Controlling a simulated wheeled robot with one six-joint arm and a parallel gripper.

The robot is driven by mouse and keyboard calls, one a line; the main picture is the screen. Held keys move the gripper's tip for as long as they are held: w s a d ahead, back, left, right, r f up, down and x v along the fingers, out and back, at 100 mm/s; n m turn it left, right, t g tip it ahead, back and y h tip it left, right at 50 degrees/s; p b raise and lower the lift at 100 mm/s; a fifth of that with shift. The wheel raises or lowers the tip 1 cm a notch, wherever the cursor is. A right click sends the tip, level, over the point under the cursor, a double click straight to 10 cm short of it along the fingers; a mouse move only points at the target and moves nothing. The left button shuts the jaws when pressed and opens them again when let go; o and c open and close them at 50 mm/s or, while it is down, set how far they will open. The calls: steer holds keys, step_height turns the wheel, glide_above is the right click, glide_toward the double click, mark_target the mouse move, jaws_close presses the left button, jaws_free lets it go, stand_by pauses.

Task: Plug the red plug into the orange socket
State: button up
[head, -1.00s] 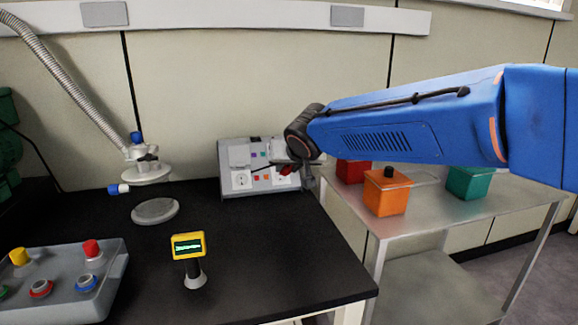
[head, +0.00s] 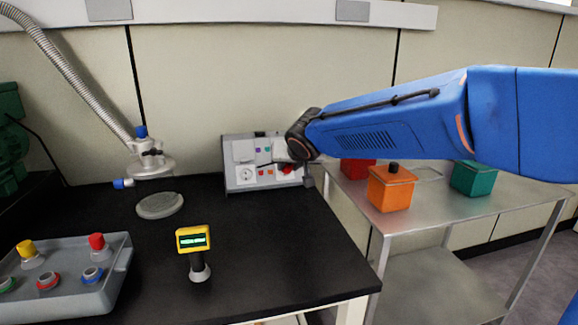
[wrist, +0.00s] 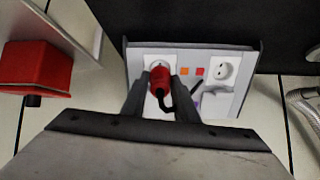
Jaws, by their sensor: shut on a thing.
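The red plug (wrist: 159,78) is between the fingers of my gripper (wrist: 161,84), which is shut on it. In the wrist view the plug lies over a white socket (wrist: 153,62) on the grey socket panel (wrist: 213,104); whether it is seated cannot be told. An orange square (wrist: 187,72) and a red square (wrist: 200,72) sit beside this socket. A second, empty round socket (wrist: 224,71) is beyond them. In the head view the panel (head: 233,182) stands at the table's back, and my arm partly hides its right side. A dark cable hangs from the plug.
A control box (head: 108,283), a yellow handheld device (head: 193,240) and a round grey disc (head: 159,206) are on the black table. A metal side table (head: 422,214) holds red, orange (head: 391,191) and green (head: 474,181) boxes.

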steer(key=shift+x, duration=1.85)
stand_by(2.3)
steer(key=o, duration=1)
steer(key=shift+o, duration=0.2)
steer(key=shift+s+r, duration=0.15)
steer(key=shift+s, duration=0.05)
steer(key=shift+o, duration=0.5)
steer(key=shift+v, duration=2.75)
